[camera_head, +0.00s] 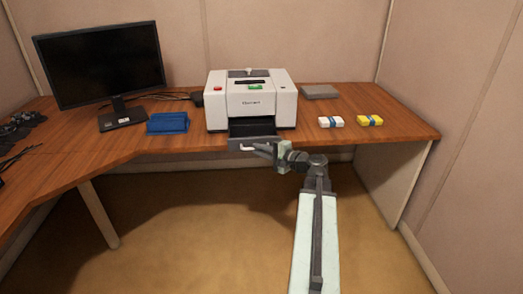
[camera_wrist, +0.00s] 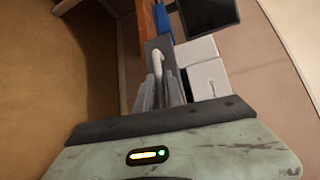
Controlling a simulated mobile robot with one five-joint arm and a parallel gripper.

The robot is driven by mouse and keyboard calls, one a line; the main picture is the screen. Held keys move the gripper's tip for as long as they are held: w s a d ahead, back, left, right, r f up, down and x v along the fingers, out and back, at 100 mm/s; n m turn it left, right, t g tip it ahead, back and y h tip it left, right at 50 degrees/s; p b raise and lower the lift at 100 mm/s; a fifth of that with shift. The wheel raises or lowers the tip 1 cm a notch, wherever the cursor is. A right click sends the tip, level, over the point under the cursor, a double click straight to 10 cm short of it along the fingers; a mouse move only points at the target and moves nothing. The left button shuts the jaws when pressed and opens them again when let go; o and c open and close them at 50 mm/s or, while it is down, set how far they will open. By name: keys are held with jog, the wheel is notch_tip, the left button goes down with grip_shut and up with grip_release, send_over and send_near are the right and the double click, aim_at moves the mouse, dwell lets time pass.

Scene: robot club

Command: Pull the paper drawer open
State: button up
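A white printer (camera_head: 251,97) stands on the wooden desk. Its dark paper drawer (camera_head: 252,128) is out from the printer's lower front, showing a black inside, and its front reaches about the desk's front edge. A pale handle (camera_head: 247,148) is on the drawer front; it also shows as a white bar in the wrist view (camera_wrist: 157,60). My gripper (camera_head: 263,149) is at the handle, coming from the right. In the wrist view my two grey fingers (camera_wrist: 160,84) sit close on either side of the handle's end and look shut on it. The exact contact is partly hidden.
A monitor (camera_head: 100,65) and a blue tray (camera_head: 167,123) stand left of the printer. A grey flat box (camera_head: 320,91), a white pack (camera_head: 331,122) and a yellow pack (camera_head: 370,120) lie to its right. The floor (camera_head: 200,220) before the desk is clear.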

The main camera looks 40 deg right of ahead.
jog(key=o, duration=0.3)
jog(key=p+v, duration=0.1)
jog(key=v, duration=0.6)
jog(key=shift+s, duration=0.4)
jog(key=shift+r, duration=0.1)
